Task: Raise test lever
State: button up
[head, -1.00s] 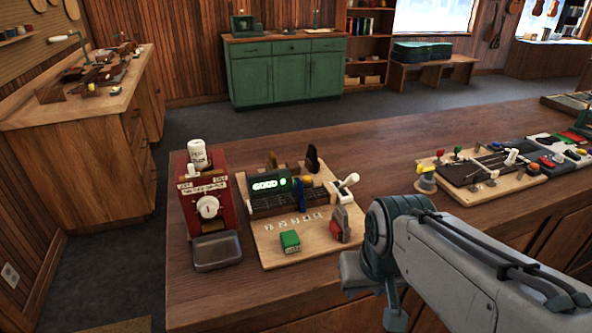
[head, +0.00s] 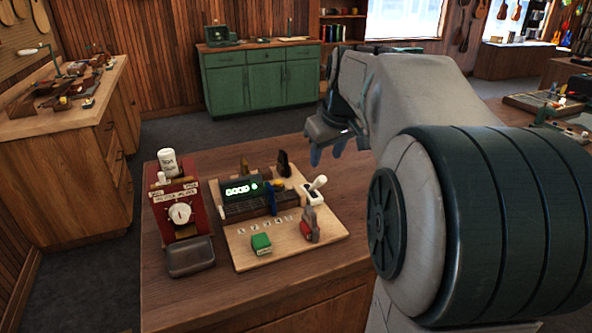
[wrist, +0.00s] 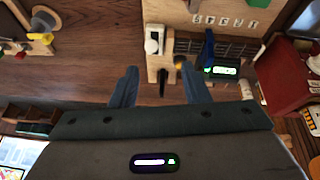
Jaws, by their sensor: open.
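A white-handled lever (head: 318,184) leans up to the right from a white base at the right edge of a wooden test board (head: 240,248). The board carries a dark slotted block with a green-lit display (head: 242,189), a green block (head: 261,244) and a red and grey piece (head: 309,227). My gripper (head: 328,150) is open and empty, raised above the bench behind the lever and apart from it. Its two blue-grey fingers (wrist: 160,86) point toward the board in the wrist view.
A red box with a dial (head: 180,213), a white bottle (head: 168,163) on top and a grey tray (head: 190,257) stand left of the board. A dark upright piece (head: 283,163) rises near the lever. My arm hides much of the bench's right side.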

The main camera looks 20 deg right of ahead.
aim_at(321, 176)
jog(key=x, duration=0.9)
jog(key=w+d+x, duration=0.1)
jog(key=x, duration=0.3)
jog(key=shift+w+d, duration=0.1)
jog(key=shift+d, duration=0.05)
jog(key=shift+r, duration=0.1)
grip_shut()
